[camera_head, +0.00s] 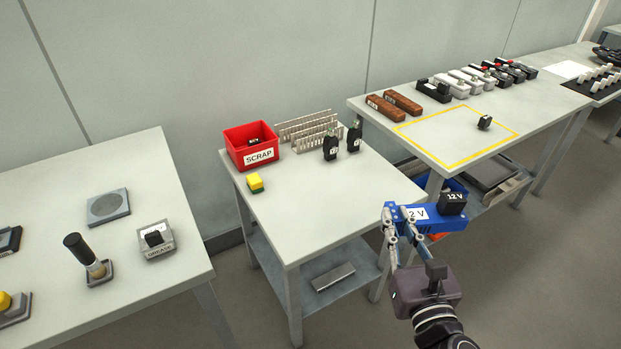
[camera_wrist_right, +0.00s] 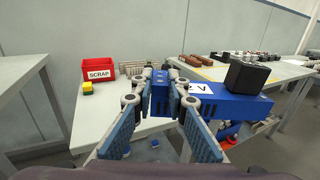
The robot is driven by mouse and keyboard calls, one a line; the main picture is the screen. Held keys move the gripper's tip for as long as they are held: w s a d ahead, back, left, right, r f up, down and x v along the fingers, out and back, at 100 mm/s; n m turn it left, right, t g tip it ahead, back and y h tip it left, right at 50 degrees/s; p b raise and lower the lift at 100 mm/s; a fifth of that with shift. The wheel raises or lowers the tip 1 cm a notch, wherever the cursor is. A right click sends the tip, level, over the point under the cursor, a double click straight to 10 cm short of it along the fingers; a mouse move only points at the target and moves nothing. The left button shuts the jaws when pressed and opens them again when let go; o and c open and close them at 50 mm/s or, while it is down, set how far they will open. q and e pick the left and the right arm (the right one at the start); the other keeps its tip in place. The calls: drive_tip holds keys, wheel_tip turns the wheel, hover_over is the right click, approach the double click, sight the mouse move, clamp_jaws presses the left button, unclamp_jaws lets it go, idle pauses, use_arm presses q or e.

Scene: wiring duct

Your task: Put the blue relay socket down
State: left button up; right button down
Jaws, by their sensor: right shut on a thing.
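The blue relay socket (camera_head: 440,217) carries a black block marked 12 V (camera_head: 453,203) on its right part and a white label with a V on it. My right gripper (camera_head: 405,213) is shut on the socket near its left end and holds it in the air by the right front corner of the middle table (camera_head: 300,220). In the right wrist view the socket (camera_wrist_right: 230,108) extends to the right from between the two blue-padded fingers (camera_wrist_right: 160,105). The fingers hide part of it. My left gripper is not in view.
On the middle table stand a red SCRAP bin (camera_head: 251,146), a yellow-green sponge (camera_head: 255,183), grey slotted ducts (camera_head: 308,130) and two black bottles (camera_head: 331,146). Its front middle is clear. The right table has a yellow-outlined area (camera_head: 455,136) with one small black piece (camera_head: 485,122) in it.

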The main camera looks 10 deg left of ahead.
drive_tip(key=w+a+f+n+g+y+b, duration=0.35)
drive_tip(key=w+a+y+b, duration=0.25)
drive_tip(key=w+a+b, duration=0.5)
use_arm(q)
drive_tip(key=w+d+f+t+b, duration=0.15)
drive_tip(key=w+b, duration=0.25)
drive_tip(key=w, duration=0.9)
use_arm(e)
drive_tip(key=w+a+r+n+y, duration=0.1)
drive_tip(key=w+a+r, duration=0.15)
drive_tip(key=w, duration=0.25)
drive_tip(key=w+a+r+n, duration=0.1)
drive_tip(key=w+r, duration=0.2)
drive_tip(key=w, duration=0.2)
drive_tip(key=b, duration=0.3)
hover_over(324, 212)
wheel_tip(324, 212, down, 9)
drive_tip(key=shift+m+t, duration=0.25)
wheel_tip(324, 212, down, 7)
drive_tip(key=shift+r+b, duration=0.1)
drive_tip(key=shift+b, duration=0.9)
drive_tip(key=shift+f+b, duration=0.6)
drive_tip(key=shift+f, duration=1.3)
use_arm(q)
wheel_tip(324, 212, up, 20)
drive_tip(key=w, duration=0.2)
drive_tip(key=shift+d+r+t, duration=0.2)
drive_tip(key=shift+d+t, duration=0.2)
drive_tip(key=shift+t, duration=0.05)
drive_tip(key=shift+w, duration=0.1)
